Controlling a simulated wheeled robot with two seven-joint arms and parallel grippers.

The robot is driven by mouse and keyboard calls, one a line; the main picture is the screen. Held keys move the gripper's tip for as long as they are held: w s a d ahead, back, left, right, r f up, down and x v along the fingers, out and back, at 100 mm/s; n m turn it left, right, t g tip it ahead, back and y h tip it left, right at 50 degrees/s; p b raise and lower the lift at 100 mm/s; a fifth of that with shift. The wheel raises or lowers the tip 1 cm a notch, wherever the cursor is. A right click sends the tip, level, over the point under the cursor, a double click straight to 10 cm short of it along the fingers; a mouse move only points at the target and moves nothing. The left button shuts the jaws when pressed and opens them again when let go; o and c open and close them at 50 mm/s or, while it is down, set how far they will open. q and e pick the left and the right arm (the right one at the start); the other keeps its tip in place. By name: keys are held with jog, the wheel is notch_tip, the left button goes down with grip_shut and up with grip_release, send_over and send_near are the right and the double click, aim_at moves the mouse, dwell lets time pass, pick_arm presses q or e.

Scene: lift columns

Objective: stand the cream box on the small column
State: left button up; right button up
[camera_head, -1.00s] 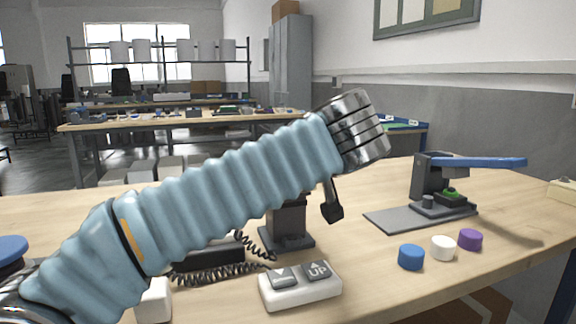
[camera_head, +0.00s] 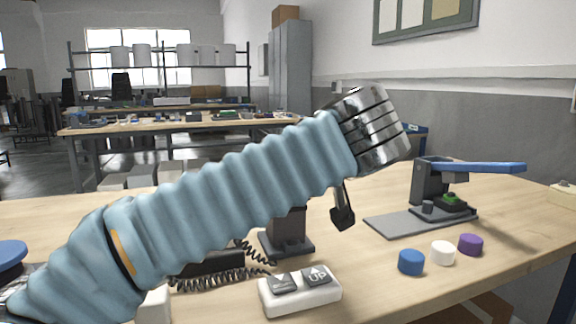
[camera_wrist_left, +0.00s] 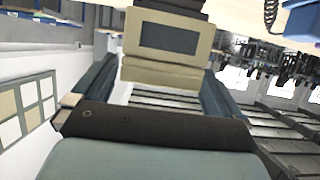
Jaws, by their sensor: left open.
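The cream box (camera_wrist_left: 165,72), with a dark grey panel on one face, shows at the top middle of the left wrist view, which is turned roughly upside down. A dark block (camera_wrist_left: 178,5) meets it at that view's top edge, on its lower side; I cannot tell which column this is. My left gripper (camera_wrist_left: 163,82) is open, with a finger on either side of the box's near end; contact is unclear. In the head view one dark fingertip of my left gripper (camera_head: 343,216) hangs right of a dark column (camera_head: 288,232). My blue-sleeved arm hides the column's top and the box.
A white control box (camera_head: 300,292) with an UP button stands in front of the column. A coiled cord runs behind it. Blue (camera_head: 411,262), white (camera_head: 443,253) and purple (camera_head: 470,244) discs lie to the right, before a blue-handled press (camera_head: 440,190).

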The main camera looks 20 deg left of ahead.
pick_arm(q)
jog(key=v, duration=0.9)
